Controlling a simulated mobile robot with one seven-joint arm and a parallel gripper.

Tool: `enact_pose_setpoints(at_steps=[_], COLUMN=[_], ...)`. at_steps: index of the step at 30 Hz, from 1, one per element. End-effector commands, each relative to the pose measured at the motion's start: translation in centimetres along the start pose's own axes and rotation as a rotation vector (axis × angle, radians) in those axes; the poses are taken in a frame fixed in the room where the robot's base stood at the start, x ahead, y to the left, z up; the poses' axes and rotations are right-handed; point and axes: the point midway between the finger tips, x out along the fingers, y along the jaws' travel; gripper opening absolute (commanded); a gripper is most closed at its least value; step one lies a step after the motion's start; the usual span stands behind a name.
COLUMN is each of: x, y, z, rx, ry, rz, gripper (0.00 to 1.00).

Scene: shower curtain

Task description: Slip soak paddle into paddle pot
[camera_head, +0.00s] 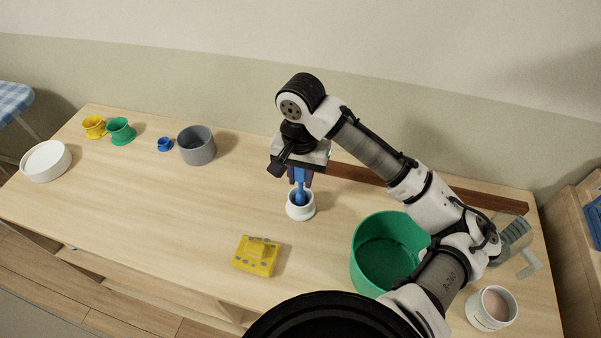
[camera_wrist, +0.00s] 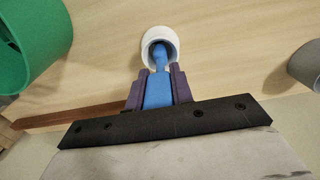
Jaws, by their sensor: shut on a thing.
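The soak paddle (camera_wrist: 159,90) is blue. My gripper (camera_head: 300,177) is shut on its upper part, with the purple fingers on either side of it. The paddle pot appears to be the small white round pot (camera_head: 300,211) on the table, below my gripper. In the head view the paddle's lower end (camera_head: 300,196) is in the pot's mouth. The wrist view also shows the far end of the paddle inside the rim of the white pot (camera_wrist: 146,40). How deep the paddle reaches is hidden by the pot wall.
A green tub (camera_head: 366,250) stands right of the pot, and a yellow box (camera_head: 256,256) lies in front. A grey pot (camera_head: 197,147), small cups and a white dish (camera_head: 46,161) stand left. A brown strip (camera_head: 440,185) lies behind.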

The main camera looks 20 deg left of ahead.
Motion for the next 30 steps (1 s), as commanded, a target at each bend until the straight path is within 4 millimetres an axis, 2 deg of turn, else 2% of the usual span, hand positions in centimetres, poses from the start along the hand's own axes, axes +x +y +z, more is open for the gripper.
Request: enact_pose_setpoints(at_steps=[10, 11, 16, 25, 30], x=[1.1, 1.0, 1.0, 0.9, -0.9], y=[0.0, 0.0, 0.0, 0.0, 0.1], z=[0.0, 0.0, 0.0, 0.0, -0.1], rx=[0.000, 0.000, 0.000, 0.000, -0.001], ry=[0.001, 0.001, 0.001, 0.001, 0.004], rz=[-0.001, -0.001, 0.000, 0.000, 0.002], gripper=[0.00, 0.25, 0.48, 0.48, 0.48])
